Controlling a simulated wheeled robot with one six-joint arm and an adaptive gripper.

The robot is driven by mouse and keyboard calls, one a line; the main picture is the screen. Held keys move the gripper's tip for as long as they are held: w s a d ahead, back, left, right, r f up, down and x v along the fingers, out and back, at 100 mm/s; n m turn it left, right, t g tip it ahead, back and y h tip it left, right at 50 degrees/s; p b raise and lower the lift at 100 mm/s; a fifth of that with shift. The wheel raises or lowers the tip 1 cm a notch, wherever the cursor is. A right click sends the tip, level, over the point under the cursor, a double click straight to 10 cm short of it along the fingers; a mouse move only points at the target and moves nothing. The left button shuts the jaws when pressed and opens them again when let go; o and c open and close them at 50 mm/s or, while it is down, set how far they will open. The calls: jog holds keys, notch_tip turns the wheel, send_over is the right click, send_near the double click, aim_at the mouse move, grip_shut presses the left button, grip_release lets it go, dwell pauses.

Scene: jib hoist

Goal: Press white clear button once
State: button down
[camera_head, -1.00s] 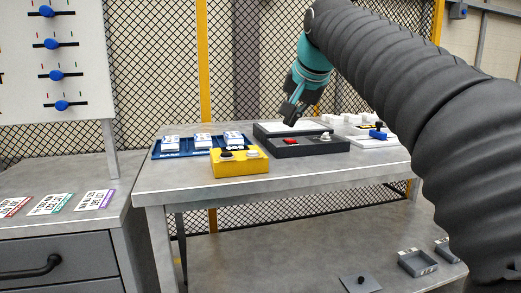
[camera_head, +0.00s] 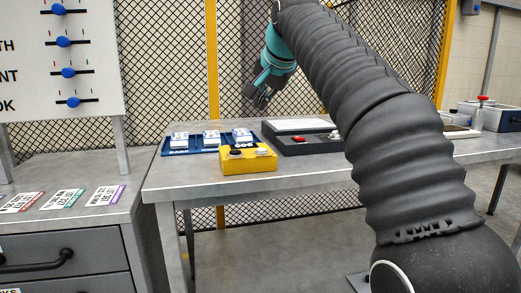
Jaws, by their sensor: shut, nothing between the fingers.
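A yellow box (camera_head: 249,165) stands at the front of the grey table (camera_head: 170,185). Its top carries a black button (camera_head: 235,154) on the left and a white button (camera_head: 263,150) on the right. A dark panel (camera_head: 300,148) behind and to the right has a red part (camera_head: 297,138) and a pale round part (camera_head: 333,135), partly covered by my arm. I cannot read which white part is marked clear. My gripper (camera_head: 257,102) is shut and empty, pointing down in the air above the gap between the blue tray and the dark panel, touching nothing.
A board with blue sliders (camera_head: 66,42) stands at the left, above a bench with cards (camera_head: 63,199). A mesh fence is behind. My arm hides the table's middle right.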

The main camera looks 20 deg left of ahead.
aim_at(263, 150)
jog(key=shift+f+b, duration=2.35)
jog(key=shift+f, duration=1.75)
jog(key=shift+f, duration=0.4)
jog(key=shift+f+b, duration=0.45)
jog(key=shift+f, duration=0.05)
jog(key=shift+r, duration=0.15)
jog(key=shift+r+p, duration=0.75)
jog(key=shift+p, duration=0.3)
